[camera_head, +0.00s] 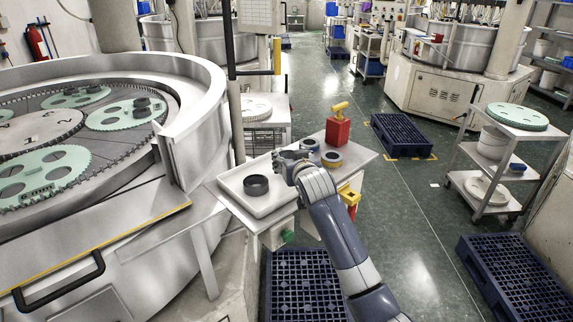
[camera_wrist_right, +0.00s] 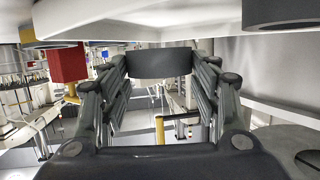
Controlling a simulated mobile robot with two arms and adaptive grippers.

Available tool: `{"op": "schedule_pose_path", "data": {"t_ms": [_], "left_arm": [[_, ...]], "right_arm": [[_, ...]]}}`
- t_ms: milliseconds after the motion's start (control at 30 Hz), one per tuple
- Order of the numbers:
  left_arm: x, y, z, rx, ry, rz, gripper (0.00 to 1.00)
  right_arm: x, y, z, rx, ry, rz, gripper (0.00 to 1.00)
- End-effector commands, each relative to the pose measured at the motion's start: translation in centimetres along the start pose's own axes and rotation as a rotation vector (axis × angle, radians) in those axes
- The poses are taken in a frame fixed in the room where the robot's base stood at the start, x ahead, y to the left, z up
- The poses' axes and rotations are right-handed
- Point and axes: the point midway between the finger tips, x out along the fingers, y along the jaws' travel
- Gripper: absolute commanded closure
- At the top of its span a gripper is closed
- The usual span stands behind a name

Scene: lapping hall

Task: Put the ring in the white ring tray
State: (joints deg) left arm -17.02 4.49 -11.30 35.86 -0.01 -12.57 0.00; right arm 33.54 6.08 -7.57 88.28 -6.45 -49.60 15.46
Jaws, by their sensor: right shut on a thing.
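The white ring tray (camera_head: 268,212) sits on the table beside the big lapping machine. One dark ring (camera_head: 256,185) lies flat inside it; part of it also shows at the upper right of the right wrist view (camera_wrist_right: 285,12). My right gripper (camera_head: 284,159) is over the far right part of the tray. In the right wrist view, which looks upside down, its fingers are shut on another dark ring (camera_wrist_right: 160,63), apart from the ring in the tray. In the head view the held ring is mostly hidden by the gripper. My left gripper is not in view.
Behind and right of the gripper, more rings (camera_head: 331,159) lie on the table, near a red can with a yellow top (camera_head: 338,130). The lapping machine (camera_head: 196,120) stands close on the left. A blue pallet (camera_head: 285,285) lies on the floor in front.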

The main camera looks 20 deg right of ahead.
Motion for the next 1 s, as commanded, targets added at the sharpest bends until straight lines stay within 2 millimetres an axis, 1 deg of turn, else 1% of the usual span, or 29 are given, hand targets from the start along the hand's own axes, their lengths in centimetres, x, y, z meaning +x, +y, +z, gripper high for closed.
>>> {"op": "schedule_pose_path", "data": {"t_ms": [67,167,300,433,800,833,867,1000], "left_arm": [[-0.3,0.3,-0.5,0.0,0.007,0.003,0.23],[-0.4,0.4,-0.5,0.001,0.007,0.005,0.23],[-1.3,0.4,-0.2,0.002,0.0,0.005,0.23],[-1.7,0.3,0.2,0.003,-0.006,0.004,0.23],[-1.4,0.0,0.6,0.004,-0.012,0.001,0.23],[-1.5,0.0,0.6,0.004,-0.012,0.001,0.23],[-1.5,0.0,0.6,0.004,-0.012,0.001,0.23],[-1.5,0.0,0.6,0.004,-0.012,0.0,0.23]], "right_arm": [[0.5,-0.7,-0.2,-0.001,0.001,0.0,0.72],[0.8,-1.0,-0.1,-0.001,0.002,-0.001,0.72],[1.2,-1.0,1.7,-0.003,-0.004,0.0,0.72],[1.6,-1.0,3.0,-0.002,0.0,0.0,0.72],[1.8,-1.0,3.5,-0.001,0.002,-0.001,0.72],[1.8,-1.0,3.6,-0.001,0.0,0.0,0.39],[1.8,-1.0,3.5,-0.001,0.0,0.0,0.34],[1.8,-1.0,3.5,-0.001,0.0,0.0,0.34]]}}
